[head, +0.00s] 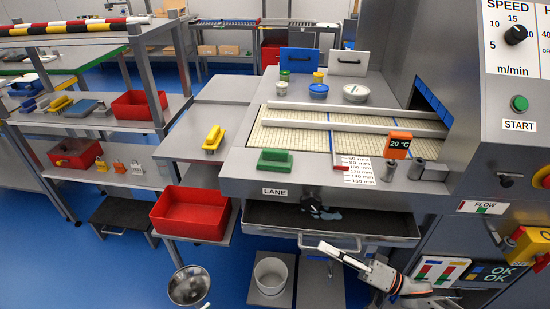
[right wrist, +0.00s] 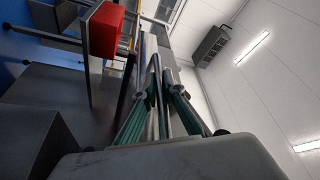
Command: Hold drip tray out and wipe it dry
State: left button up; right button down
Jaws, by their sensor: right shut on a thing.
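The drip tray (head: 390,226) is a dark, shallow metal drawer under the lane, pulled partly out, with a bar handle (head: 308,246) at its front. My right gripper (head: 325,248) reaches in from the lower right and is shut on the handle. In the right wrist view, the green-sided fingers (right wrist: 158,100) close around a grey bar. My left gripper is not in view.
A red tub (head: 190,213) stands left of the tray. A steel bowl (head: 188,285) and a white bucket (head: 270,275) are below. The control panel (head: 520,100) rises at right.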

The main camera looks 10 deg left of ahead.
pick_arm(q)
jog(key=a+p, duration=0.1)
jog(key=p, duration=0.1)
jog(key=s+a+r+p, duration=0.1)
jog(key=p, duration=0.1)
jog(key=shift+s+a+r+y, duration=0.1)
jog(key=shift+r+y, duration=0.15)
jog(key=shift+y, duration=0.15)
pick_arm(e)
jog(key=s, duration=1.5)
jog(key=shift+s, duration=0.25)
dwell(0.4)
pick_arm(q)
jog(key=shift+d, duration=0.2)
pick_arm(e)
jog(key=shift+f, duration=0.1)
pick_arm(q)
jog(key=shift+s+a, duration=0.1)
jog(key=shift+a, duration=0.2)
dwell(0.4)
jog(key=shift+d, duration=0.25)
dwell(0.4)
